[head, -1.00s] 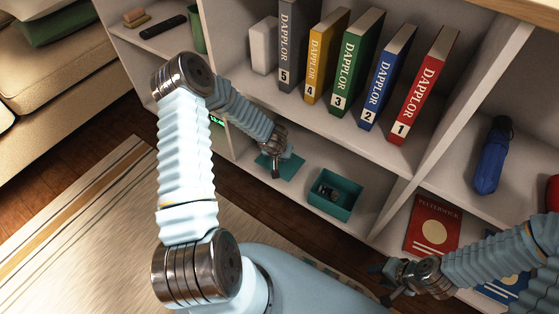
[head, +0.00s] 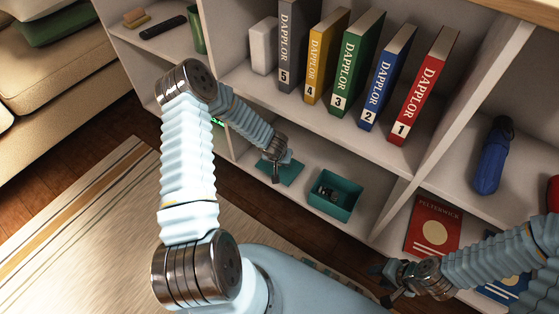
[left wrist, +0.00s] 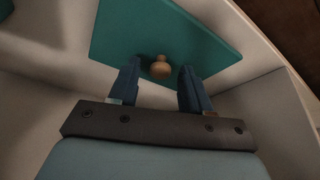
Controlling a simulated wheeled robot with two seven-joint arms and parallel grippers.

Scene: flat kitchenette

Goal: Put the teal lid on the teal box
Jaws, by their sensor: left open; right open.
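The teal lid (head: 291,174) lies flat on the lower shelf, partly hidden behind my left gripper in the head view. In the left wrist view the lid (left wrist: 205,42) shows a round wooden knob (left wrist: 160,68). My left gripper (head: 282,172) is open above the lid; in the left wrist view its fingers (left wrist: 159,85) stand on either side of the knob, apart from it. The open teal box (head: 335,203) stands to the right on the same shelf, with dark items inside. My right gripper (head: 390,283) is open and empty, low at the right.
Several numbered binders (head: 357,72) stand on the shelf above. A divider (head: 393,212) stands right of the box. Beyond it lie a red book (head: 432,226) and a blue umbrella (head: 490,160). Bare shelf lies between lid and box.

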